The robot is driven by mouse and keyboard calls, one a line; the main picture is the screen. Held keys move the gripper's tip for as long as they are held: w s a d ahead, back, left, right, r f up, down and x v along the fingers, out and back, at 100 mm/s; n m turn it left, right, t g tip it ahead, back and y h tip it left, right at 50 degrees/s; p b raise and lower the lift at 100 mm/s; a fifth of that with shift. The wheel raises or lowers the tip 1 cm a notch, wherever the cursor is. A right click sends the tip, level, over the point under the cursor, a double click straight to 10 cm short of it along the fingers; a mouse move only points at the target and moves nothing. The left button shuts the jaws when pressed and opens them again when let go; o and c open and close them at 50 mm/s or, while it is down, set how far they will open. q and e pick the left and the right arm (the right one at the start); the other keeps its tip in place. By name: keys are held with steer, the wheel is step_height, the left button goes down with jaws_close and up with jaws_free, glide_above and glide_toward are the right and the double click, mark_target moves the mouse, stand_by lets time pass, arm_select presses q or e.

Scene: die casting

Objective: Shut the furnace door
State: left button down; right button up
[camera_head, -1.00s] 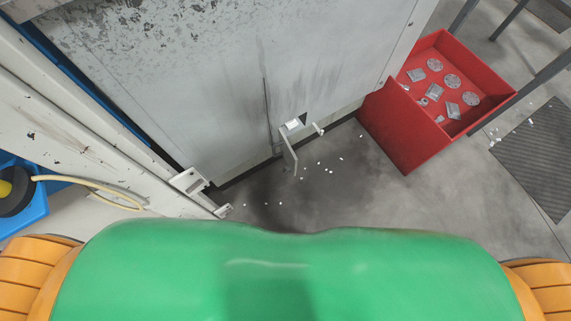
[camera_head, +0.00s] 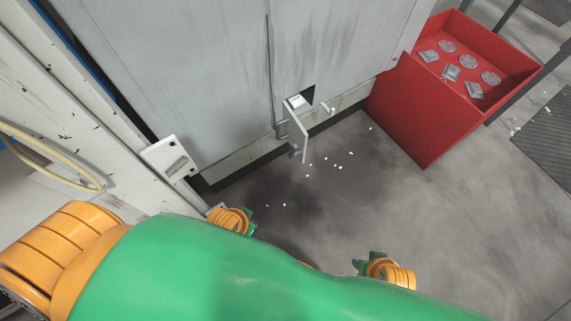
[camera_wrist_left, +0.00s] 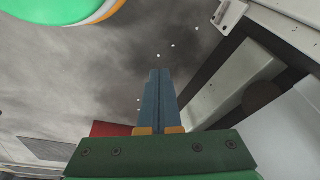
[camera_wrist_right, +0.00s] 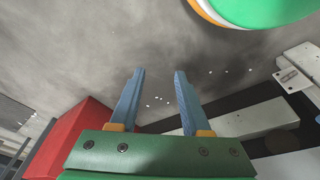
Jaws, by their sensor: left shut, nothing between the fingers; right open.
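The furnace door (camera_head: 297,139) is a small pale flap low on the grey furnace front. It stands open, swung outward, and the dark square opening (camera_head: 304,97) with a pale piece inside shows behind it. My left gripper (camera_wrist_left: 160,72) is shut and empty, pointing over the floor; in the head view its wrist is low, left of and in front of the door, apart from it. My right gripper (camera_wrist_right: 160,73) is open and empty; in the head view its wrist is low, right of and in front of the door. My green body hides part of both arms.
A red bin (camera_head: 417,110) with several metal castings stands right of the furnace. A white post with a bracket plate (camera_head: 170,158) stands at left. A yellow hose (camera_head: 50,160) hangs at far left. The floor before the door is clear except small white bits.

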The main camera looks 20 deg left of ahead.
arm_select(q)
steer(key=w+a+f+t+b, duration=0.3)
steer(key=w+b, duration=0.2)
steer(key=b, duration=0.4)
steer(key=m+t+h+b, duration=0.3)
steer(key=m+t+h, duration=0.4)
steer(key=h, duration=0.6)
glide_toward(294, 148)
steer(key=b+x, duration=0.1)
steer(key=x, duration=0.5)
steer(key=shift+w, duration=0.1)
steer(key=shift+w+d, duration=0.2)
steer(key=shift+d, duration=0.1)
arm_select(e)
steer(key=s+x, duration=0.1)
steer(key=x, duration=1)
steer(key=shift+s+f, duration=0.25)
steer(key=shift+f, duration=0.05)
